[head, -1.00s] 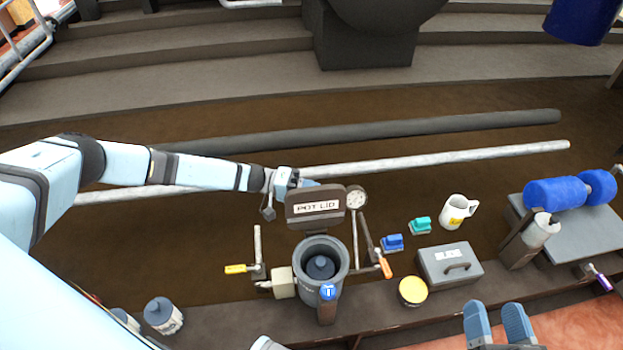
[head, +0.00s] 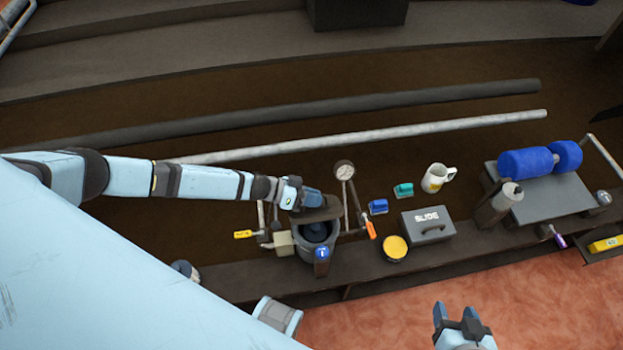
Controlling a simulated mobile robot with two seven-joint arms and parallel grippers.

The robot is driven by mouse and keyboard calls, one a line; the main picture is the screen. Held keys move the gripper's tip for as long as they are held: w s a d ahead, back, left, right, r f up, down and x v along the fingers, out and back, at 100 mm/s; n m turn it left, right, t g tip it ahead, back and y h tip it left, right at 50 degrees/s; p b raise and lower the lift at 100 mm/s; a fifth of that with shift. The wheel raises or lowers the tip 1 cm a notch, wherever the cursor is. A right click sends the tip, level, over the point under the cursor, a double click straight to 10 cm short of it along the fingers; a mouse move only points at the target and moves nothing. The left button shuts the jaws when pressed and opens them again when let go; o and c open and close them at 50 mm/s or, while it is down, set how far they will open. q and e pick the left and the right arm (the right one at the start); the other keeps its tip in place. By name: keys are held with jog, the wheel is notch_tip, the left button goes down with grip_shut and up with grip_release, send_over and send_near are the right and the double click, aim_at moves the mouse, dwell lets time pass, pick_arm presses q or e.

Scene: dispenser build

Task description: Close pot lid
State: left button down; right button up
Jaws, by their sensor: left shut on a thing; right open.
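The dark pot (head: 333,246) stands on the bench with its mouth partly open toward me. Its brown lid (head: 318,215) is tilted over the back of the mouth, and a dark round piece shows inside the pot. My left gripper (head: 308,200) is at the lid's back edge and shut on the lid; its fingertips are partly hidden. My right gripper (head: 460,318) is open and empty, low in the view, in front of the bench and away from the pot.
A yellow-handled lever (head: 244,234) and an orange-handled lever (head: 370,230) flank the pot, with a gauge (head: 344,170) behind. To the right are a yellow-topped can (head: 395,248), a grey SLIDE box (head: 427,226), a white mug (head: 437,178) and blue rollers (head: 526,162).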

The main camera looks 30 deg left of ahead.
aim_at(311, 211)
pick_arm(q)
jog(key=shift+s+d+f+m+t+y+p, duration=0.2)
jog(key=shift+s+d+f+m+t+y, duration=0.1)
jog(key=shift+s+d+f+m, duration=0.25)
jog(key=shift+s+d+f+m+t+y+p, duration=0.2)
jog(key=shift+s+d+f+m+t+y, duration=0.1)
jog(key=shift+s+f+m, duration=0.35)
jog(key=shift+s+d+f+m+t+y, duration=0.3)
jog(key=shift+f+m, duration=0.2)
jog(key=shift+f, duration=0.1)
jog(key=shift+s+d+f+m+t+y, duration=0.2)
jog(key=shift+s+f+m, duration=0.1)
jog(key=shift+f+m, duration=0.25)
jog(key=shift+f+b, duration=0.25)
jog(key=shift+b, duration=0.05)
jog(key=shift+s+f, duration=0.15)
jog(key=shift+f, duration=0.3)
jog(key=shift+s+d, duration=0.1)
jog(key=c, duration=1.2)
grip_release()
jog(key=shift+f, duration=0.1)
jog(key=shift+o, duration=0.2)
